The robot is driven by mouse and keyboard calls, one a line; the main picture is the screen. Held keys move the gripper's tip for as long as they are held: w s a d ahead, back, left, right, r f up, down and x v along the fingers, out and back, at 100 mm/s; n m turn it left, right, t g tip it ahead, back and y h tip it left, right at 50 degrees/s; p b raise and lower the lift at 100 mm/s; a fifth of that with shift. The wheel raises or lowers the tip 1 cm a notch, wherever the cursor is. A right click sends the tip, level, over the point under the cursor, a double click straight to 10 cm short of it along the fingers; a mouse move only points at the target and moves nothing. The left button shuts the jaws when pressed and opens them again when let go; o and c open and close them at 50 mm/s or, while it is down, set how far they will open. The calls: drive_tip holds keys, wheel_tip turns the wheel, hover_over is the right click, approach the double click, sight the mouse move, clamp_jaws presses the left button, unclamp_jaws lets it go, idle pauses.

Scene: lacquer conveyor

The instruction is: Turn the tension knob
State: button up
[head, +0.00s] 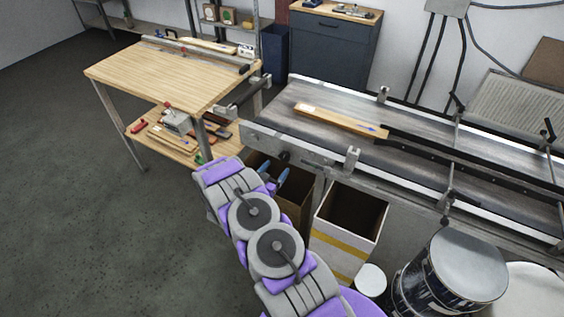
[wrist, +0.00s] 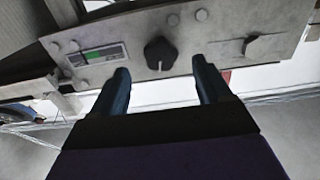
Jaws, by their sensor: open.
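The tension knob (wrist: 160,53) is a black knob on the grey metal side plate (wrist: 225,30) of the conveyor, seen in the wrist view. In the head view a small dark knob (head: 284,156) shows on the conveyor's near side plate. My gripper (wrist: 160,75) is open, with its two dark blue fingers apart. The knob lies between and just beyond the fingertips in the picture, with no contact visible. In the head view my gripper (head: 273,178) is below the side plate, partly hidden by my arm.
A green-marked label (wrist: 97,57) is left of the knob, and a small latch-like part (wrist: 250,44) is right. Open cardboard bins (head: 345,225) stand below the conveyor (head: 290,125). A wooden workbench (head: 150,80) is at left. Drums (head: 455,275) stand at right. The left floor is clear.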

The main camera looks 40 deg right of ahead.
sight(283, 159)
drive_tip(key=shift+b+x, duration=0.5)
drive_tip(key=shift+x, duration=2.45)
drive_tip(key=shift+c, duration=0.2)
drive_tip(key=c, duration=1)
drive_tip(key=shift+m, duration=0.3)
drive_tip(key=m+p, duration=0.1)
drive_tip(key=m, duration=0.2)
drive_tip(key=shift+w+a+r, duration=0.1)
drive_tip(key=shift+m, duration=2.1)
